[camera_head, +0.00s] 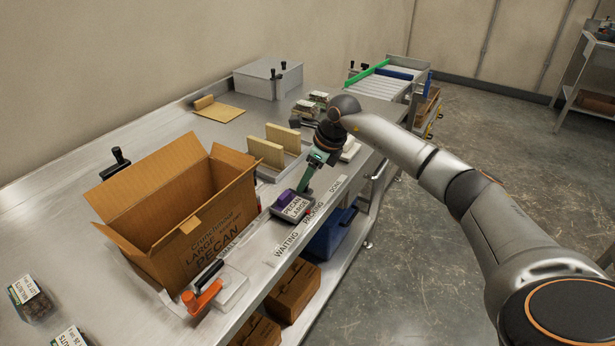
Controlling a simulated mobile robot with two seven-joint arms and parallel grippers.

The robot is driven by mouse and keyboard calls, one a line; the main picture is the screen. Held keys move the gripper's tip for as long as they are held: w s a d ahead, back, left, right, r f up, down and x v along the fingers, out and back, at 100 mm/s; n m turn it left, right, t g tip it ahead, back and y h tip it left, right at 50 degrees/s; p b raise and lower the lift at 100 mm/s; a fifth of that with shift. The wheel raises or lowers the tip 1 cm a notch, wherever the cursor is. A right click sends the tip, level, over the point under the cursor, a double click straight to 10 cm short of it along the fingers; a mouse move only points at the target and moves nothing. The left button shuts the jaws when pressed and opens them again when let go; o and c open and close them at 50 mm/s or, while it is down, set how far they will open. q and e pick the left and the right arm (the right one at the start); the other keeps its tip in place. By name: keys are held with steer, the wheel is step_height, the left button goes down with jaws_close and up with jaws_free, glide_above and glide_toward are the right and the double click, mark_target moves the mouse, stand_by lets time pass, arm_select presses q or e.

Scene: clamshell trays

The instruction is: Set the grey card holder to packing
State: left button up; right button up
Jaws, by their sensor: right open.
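The grey card holder (278,213) stands on the steel bench near its front edge, with a white card reading PECAN LARGE on its face. It sits behind the row of labels, closest to the PACKING label (315,213). The WAITING label (286,244) is nearer to me and the DONE label (336,187) is farther off. My right gripper (302,189) reaches down right at the holder's far side, its jaws open. Whether it touches the holder cannot be told. A purple piece (286,197) shows at the holder's top. My left gripper is not in view.
A large open pecan carton (180,220) stands left of the holder. An orange-handled tool (204,298) lies in front of it. Tan upright pieces (265,152) stand behind the holder. Clamshell packs (33,298) lie at the lower left. A roller conveyor (385,85) is at the back.

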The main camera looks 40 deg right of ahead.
steer(key=shift+s+f, duration=0.1)
steer(key=v, duration=1.2)
steer(key=shift+r, duration=0.4)
steer(key=shift+d, duration=0.1)
